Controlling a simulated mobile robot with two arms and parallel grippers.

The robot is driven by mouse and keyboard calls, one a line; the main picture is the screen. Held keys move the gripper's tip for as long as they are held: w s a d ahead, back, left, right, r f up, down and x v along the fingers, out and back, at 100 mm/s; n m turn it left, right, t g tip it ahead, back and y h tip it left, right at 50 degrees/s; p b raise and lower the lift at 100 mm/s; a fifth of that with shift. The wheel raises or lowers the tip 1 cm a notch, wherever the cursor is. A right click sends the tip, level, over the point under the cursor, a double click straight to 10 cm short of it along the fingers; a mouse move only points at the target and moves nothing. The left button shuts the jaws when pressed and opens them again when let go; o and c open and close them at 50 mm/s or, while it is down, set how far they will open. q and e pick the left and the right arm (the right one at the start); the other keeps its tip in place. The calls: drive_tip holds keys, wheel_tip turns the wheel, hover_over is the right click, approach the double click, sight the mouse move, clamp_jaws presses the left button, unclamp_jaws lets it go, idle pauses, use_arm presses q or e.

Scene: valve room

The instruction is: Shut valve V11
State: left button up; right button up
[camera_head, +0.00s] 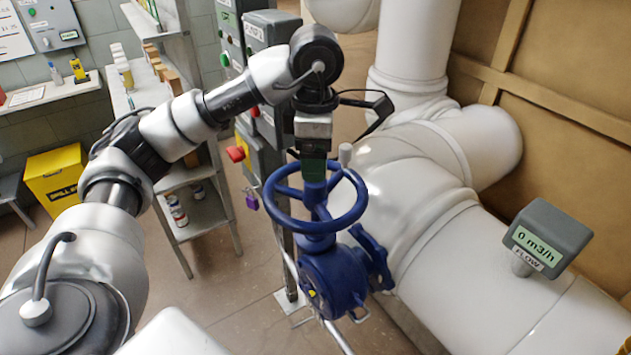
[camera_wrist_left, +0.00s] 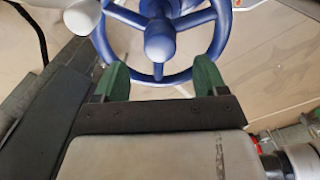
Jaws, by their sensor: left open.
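A blue handwheel (camera_head: 353,208) sits on a blue valve body (camera_head: 330,280) fixed to the side of the large white pipe. No V11 label is readable on it. A grey knob (camera_head: 345,153) stands up from the wheel's far rim. My left gripper (camera_head: 314,172) points down at the wheel's far side, by the knob. In the left wrist view its green fingers (camera_wrist_left: 162,82) are apart, and the blue rim (camera_wrist_left: 184,76) shows between and beyond them. I cannot tell whether they touch it. The grey knob (camera_wrist_left: 82,17) is left of the fingers there. My right gripper is not in view.
A flow display (camera_head: 546,236) on the white pipe (camera_head: 480,275) reads 0 m3/h. Grey control boxes (camera_head: 265,75) with a red knob (camera_head: 236,154) stand behind my left arm. A metal shelf (camera_head: 190,175) and a yellow bin (camera_head: 57,180) are at left.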

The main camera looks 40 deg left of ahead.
use_arm(q)
drive_tip(key=n, duration=0.4)
drive_tip(key=n+p, duration=0.1)
drive_tip(key=n, duration=0.7)
drive_tip(key=shift+r+n+p, duration=0.1)
drive_tip(key=shift+n+p, duration=0.4)
drive_tip(key=shift+n, duration=0.4)
drive_tip(key=n+p, duration=0.1)
drive_tip(key=n, duration=0.5)
drive_tip(key=n+p, duration=0.1)
drive_tip(key=n, duration=0.3)
drive_tip(key=n+p, duration=0.1)
drive_tip(key=n, duration=0.4)
